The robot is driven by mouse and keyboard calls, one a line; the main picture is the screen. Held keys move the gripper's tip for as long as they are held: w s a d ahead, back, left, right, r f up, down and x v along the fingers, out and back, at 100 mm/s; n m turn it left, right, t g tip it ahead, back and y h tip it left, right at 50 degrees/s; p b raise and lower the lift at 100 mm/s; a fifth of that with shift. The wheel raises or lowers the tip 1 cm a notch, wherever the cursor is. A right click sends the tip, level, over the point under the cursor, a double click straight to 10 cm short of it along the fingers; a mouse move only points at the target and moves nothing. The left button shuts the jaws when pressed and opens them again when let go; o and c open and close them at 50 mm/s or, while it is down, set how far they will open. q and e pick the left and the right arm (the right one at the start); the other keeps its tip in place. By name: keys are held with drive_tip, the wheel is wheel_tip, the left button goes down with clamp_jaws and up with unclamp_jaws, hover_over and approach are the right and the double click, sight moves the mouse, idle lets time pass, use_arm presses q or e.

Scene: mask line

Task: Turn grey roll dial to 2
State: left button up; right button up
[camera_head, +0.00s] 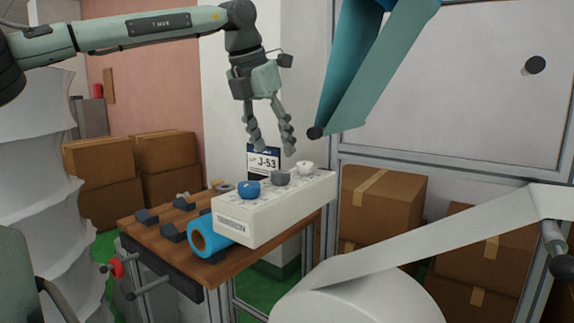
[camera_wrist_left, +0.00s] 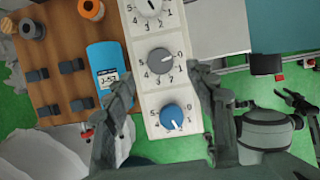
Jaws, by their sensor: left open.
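A white box marked TENSION (camera_head: 262,222) carries three dials in a row. The grey dial (camera_head: 281,178) is in the middle, between a blue dial (camera_head: 249,189) and a white dial (camera_head: 305,168). In the left wrist view the grey dial (camera_wrist_left: 160,62) has numbers 0 to 5 around it; which number its pointer meets is too small to tell. My left gripper (camera_head: 272,143) hangs open and empty, fingers down, above the dials and apart from them. In the left wrist view its fingers (camera_wrist_left: 164,88) lie either side of the dial row. My right gripper is not in view.
The box stands on a wooden table (camera_head: 215,272) beside a blue roll (camera_head: 205,240) and several dark blocks. Orange and grey spools show in the left wrist view (camera_wrist_left: 91,9). A blue web (camera_head: 375,65) and white web (camera_head: 450,232) run close on the right. Cardboard boxes (camera_head: 383,205) stand behind.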

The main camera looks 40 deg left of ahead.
sight(280, 172)
use_arm(q)
drive_tip(key=x, duration=0.5)
drive_tip(key=shift+s+f, duration=0.15)
drive_tip(key=shift+f, duration=0.05)
drive_tip(key=shift+w+a+f, duration=0.1)
drive_tip(key=shift+w+f, duration=0.1)
drive_tip(key=shift+f, duration=0.15)
drive_tip(key=shift+c, duration=0.2)
drive_tip(key=c, duration=1.1)
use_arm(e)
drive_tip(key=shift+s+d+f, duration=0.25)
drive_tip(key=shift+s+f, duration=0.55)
